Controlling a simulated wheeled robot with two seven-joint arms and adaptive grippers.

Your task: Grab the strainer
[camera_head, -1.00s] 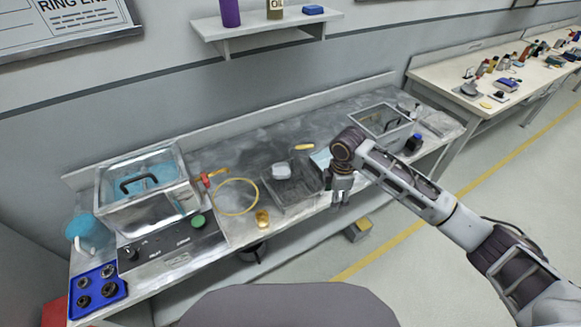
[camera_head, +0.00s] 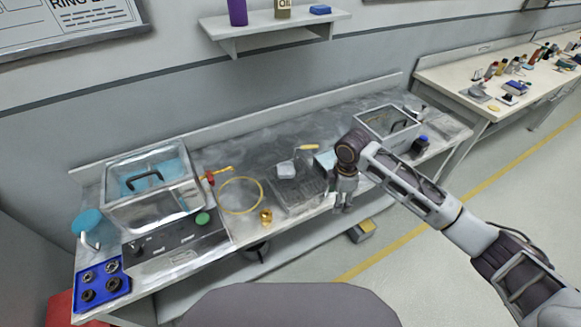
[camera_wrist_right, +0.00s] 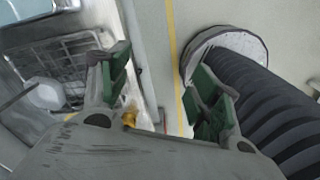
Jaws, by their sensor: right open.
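A dark wire basket (camera_head: 303,201) lies on the steel bench and is the nearest mesh thing to my right gripper. I cannot tell for sure whether it is the strainer. A small pale block (camera_head: 286,170) rests in or on it. A teal round thing with a white handle (camera_head: 88,222) sits at the bench's left end; its kind is unclear. My right gripper (camera_head: 343,203) hangs at the bench's front edge, right of the basket, open and empty. In the right wrist view the basket (camera_wrist_right: 75,62) lies left of the open green-padded fingers (camera_wrist_right: 166,92). My left gripper is out of view.
Left on the bench are a clear-lidded tank (camera_head: 152,192), a blue tray (camera_head: 101,286) with dark round parts, a yellow ring (camera_head: 241,210) and a small brass cup (camera_head: 266,217). A lidded metal bin (camera_head: 388,135) stands behind my right arm. A shelf (camera_head: 275,27) hangs above.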

